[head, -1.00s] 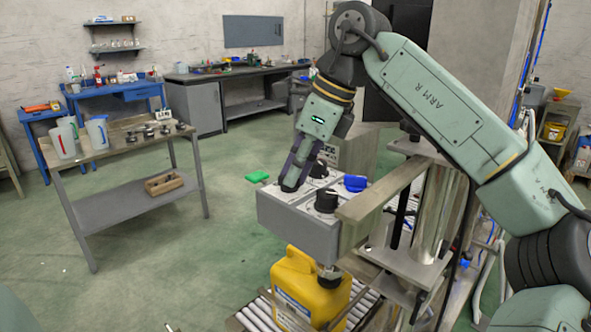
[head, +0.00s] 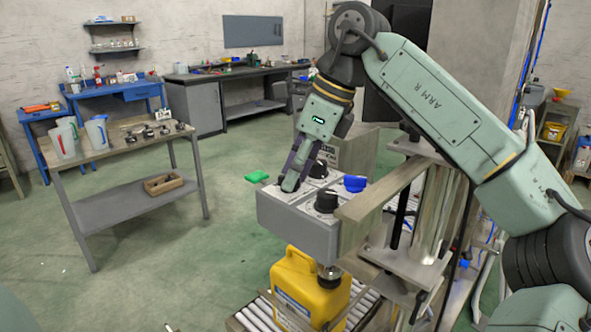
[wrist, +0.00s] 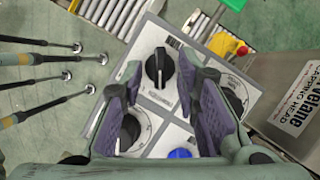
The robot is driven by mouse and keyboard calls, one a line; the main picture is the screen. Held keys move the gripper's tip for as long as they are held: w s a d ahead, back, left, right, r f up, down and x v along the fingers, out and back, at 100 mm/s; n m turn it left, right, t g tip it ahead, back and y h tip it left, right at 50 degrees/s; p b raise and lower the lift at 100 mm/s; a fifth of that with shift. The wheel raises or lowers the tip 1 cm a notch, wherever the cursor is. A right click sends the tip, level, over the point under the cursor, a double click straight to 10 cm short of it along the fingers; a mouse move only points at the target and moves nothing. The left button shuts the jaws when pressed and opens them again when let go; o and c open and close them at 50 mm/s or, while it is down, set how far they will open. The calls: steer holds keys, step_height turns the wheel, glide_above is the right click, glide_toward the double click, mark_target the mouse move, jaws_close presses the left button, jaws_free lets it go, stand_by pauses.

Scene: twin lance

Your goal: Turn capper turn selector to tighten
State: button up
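The capper's grey control box (head: 300,222) has several knobs on its top panel. In the wrist view, a black selector knob (wrist: 160,68) with a white pointer mark lies between and just beyond the fingertips. Two other black knobs show, one at lower left (wrist: 129,131) and one at right (wrist: 232,102), partly behind the fingers. A blue knob (wrist: 180,153) is at the bottom. The labels are too small to read, so I cannot tell which is the turn selector by name. My gripper (wrist: 166,82) is open, pointing down at the panel; in the head view (head: 289,186) its fingers hide the knob.
A yellow jug (head: 305,285) stands on the roller conveyor under the box. A green part (head: 257,176) sticks out behind the box. A metal beam (head: 385,200) runs along the box's right side. A workbench with pitchers (head: 97,133) stands at left, with open floor between.

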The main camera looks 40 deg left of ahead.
steer(key=shift+r, duration=0.1)
steer(key=v, duration=1.1)
steer(key=shift+d+r, duration=0.2)
steer(key=shift+r, duration=0.15)
